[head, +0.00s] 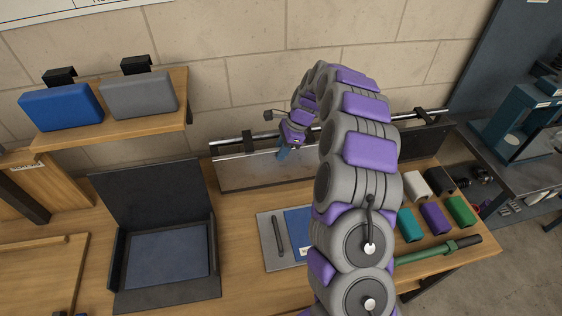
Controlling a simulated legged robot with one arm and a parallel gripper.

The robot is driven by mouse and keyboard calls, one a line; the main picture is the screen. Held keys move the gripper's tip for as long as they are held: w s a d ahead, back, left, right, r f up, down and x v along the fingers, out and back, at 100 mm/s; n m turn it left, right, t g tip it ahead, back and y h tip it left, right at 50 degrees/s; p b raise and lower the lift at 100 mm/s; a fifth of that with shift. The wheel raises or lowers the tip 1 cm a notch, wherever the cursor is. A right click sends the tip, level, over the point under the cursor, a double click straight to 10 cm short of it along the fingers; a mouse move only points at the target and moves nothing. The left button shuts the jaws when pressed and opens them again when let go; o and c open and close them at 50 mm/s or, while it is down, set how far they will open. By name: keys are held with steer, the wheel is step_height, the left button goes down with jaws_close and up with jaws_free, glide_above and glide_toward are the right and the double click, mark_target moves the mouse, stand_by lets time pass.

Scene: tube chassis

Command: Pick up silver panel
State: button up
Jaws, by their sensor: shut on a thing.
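A flat silver panel (240,172) stands upright along the back of the workbench, below a metal rail and in front of the block wall. My gripper (283,154) is at the panel's upper part, with its blue fingertips against it. It is shut on the panel; the exact contact is small in this view. My arm hides the panel's right part.
Left of the panel is an open black case (112,270). A shelf (110,124) above holds a blue box (62,107) and a grey box (139,96). A grey plate (269,250) lies in front. Small coloured blocks (435,218) and a green tube (440,250) lie right.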

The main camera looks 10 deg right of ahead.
jaws_close()
steer(key=shift+a, duration=0.1)
stand_by(0.8)
